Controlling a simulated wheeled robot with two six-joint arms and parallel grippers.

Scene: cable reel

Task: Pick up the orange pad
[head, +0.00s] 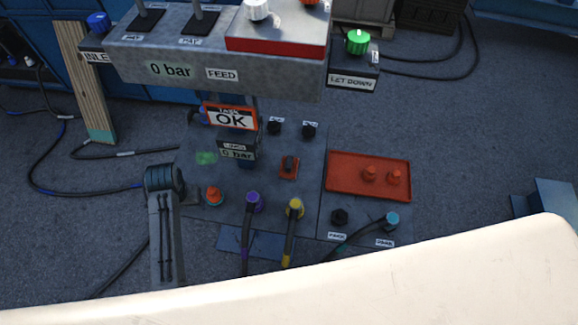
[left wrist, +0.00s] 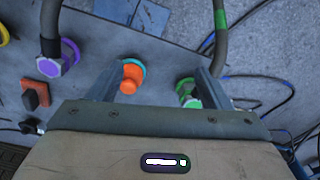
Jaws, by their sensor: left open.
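The orange pad (head: 213,196) is a small knob-shaped piece with a teal ring at its base, at the left of the lower panel. In the left wrist view the orange pad (left wrist: 130,78) shows just beside the left-hand finger, nearer to it than to the other. My left gripper (left wrist: 157,78) is open with nothing between its fingers that I can see held; contact with the pad cannot be told. In the head view my left gripper (head: 189,195) shows only in part, left of the pad. My right gripper is not in view.
A purple-collared connector (head: 253,201) and a yellow-collared one (head: 294,208) stand to the right with hoses. A green connector (left wrist: 187,92) is partly behind a finger. A red tray (head: 342,191) holds two orange pieces. The gauge box (head: 215,72) overhangs the panel's back.

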